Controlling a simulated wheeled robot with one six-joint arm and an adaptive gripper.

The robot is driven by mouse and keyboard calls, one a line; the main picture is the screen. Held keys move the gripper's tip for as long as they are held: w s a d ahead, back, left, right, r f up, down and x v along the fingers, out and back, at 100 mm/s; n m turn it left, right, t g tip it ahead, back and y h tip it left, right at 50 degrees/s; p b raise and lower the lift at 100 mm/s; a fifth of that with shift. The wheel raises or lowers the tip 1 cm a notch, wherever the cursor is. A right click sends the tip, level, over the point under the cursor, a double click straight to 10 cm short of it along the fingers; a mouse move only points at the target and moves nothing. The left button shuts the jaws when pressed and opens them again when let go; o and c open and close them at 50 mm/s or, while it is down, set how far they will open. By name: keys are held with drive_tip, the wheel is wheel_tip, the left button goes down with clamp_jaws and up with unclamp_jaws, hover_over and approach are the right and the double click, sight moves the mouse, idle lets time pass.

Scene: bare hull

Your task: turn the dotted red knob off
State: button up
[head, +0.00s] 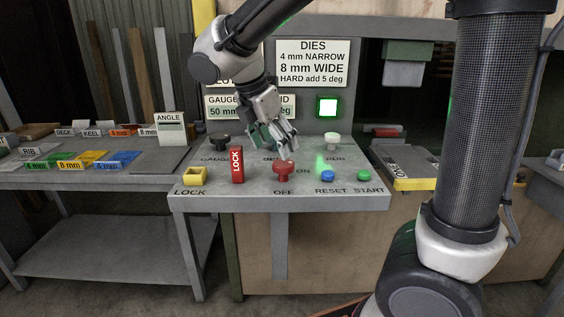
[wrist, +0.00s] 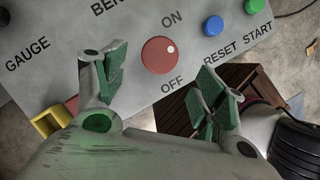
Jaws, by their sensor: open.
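The red knob (head: 283,172) stands on the front of the grey console top, between the words OFF and ON. In the wrist view the round red knob (wrist: 158,58) shows a pale dot at its upper right edge, on the side towards ON. OFF is printed below it there. My gripper (head: 275,143) is above and slightly behind the knob, pointing down. In the wrist view my gripper (wrist: 160,78) has its two green-padded fingers wide apart, with the knob showing beyond and between them. Nothing is held, and the fingers appear clear of the knob.
A red LOCK block (head: 237,165) and yellow holder (head: 195,176) stand left of the knob. A blue RESET button (head: 327,175) and green START button (head: 364,175) are to the right. A black GAUGE knob (head: 220,142) and pale RUN knob (head: 332,140) stand behind. A green lamp (head: 327,107) glows.

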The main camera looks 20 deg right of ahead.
sight(282, 163)
drive_tip(key=x, duration=0.7)
drive_tip(key=shift+r, duration=0.1)
drive_tip(key=c, duration=1)
